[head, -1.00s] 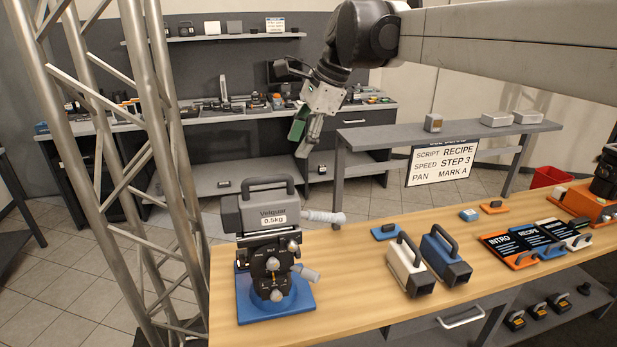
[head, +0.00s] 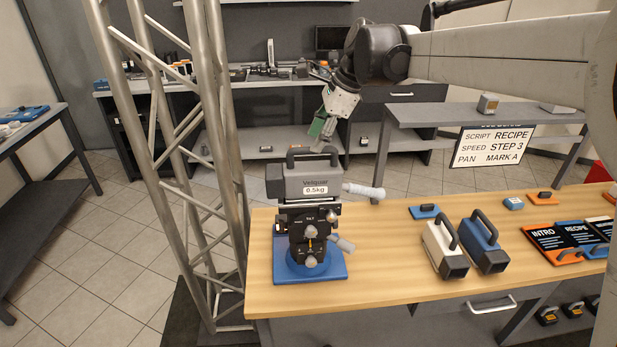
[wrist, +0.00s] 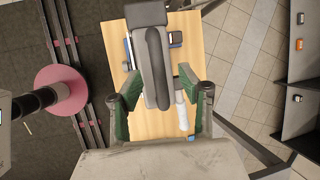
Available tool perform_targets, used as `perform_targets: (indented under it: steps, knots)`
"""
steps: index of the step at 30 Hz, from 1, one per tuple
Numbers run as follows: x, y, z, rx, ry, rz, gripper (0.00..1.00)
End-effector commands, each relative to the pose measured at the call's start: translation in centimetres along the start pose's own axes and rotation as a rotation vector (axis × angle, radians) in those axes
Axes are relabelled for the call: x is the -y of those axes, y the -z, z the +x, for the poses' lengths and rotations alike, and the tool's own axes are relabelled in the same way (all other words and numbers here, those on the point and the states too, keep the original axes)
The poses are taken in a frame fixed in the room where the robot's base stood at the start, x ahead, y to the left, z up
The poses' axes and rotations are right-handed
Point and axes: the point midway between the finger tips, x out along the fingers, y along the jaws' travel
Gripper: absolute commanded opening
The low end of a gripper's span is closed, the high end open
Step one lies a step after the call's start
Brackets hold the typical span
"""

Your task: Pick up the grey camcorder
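The grey camcorder (head: 307,183) has a dark top handle and a "Velquar 0.5kg" label. It sits upright on a dark tripod head (head: 309,234) with a blue base (head: 336,274) at the wooden table's left end. My gripper (head: 328,132) is above and just right of the handle in the head view; contact cannot be made out there. In the wrist view the open fingers (wrist: 157,92), with green pads, show on either side of the camcorder's dark handle (wrist: 158,70). They hold nothing. The handle covers part of the camcorder there.
A white camcorder-like unit (head: 442,249) and a blue one (head: 484,244) stand to the right on the table (head: 400,286). A metal truss (head: 222,150) rises close to the left. A pale pan handle (head: 363,190) sticks out right of the tripod head. A grey shelf (head: 430,116) stands behind.

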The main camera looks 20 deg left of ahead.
Motion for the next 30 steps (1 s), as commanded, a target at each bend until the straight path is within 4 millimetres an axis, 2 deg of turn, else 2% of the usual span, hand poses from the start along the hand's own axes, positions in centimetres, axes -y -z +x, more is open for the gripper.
perform_targets:
  steps: [10,19,20,28,30]
  knots:
    - [-0.3,-0.4,4.2,0.0,-0.001,-0.001,0.38]
    - [-0.3,-0.3,4.9,0.0,0.0,0.0,0.38]
    - [-0.3,-0.3,4.9,0.0,0.0,0.0,0.36]
    - [-0.3,-0.3,4.8,0.0,0.0,0.0,0.01]
    - [-0.3,-0.3,4.8,0.0,0.0,0.0,0.0]
